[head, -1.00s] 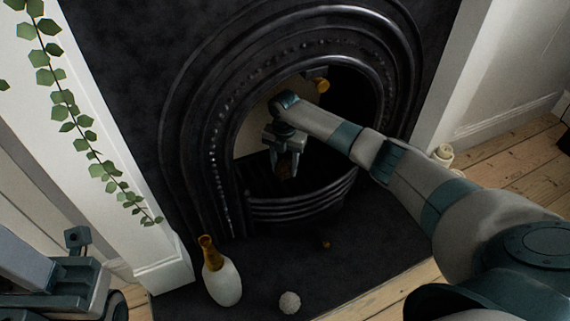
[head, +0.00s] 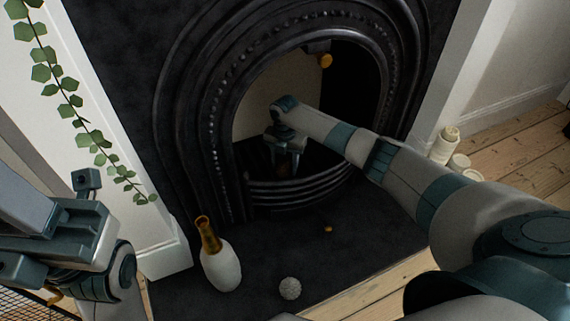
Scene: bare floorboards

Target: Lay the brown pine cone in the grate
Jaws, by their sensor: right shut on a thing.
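The grate (head: 300,194) is a black barred basket curving across the front of the arched fireplace opening. My right gripper (head: 285,170) reaches into the opening, pointing down behind the top bar of the grate. It is shut on the brown pine cone (head: 286,171), which shows only as a small dark brown patch between the fingers. The pine cone's lower side and whether it touches the grate floor cannot be made out in the dark. My left arm's wrist end (head: 95,250) is at the left edge; its fingers do not show clearly.
A white bottle with a gold neck (head: 221,268), a pale ball (head: 290,288) and a small orange-brown bit (head: 327,229) are on the dark hearth. Cream candles (head: 444,146) stand on the floorboards at right. A wire mesh (head: 30,303) is at lower left. Ivy hangs at left.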

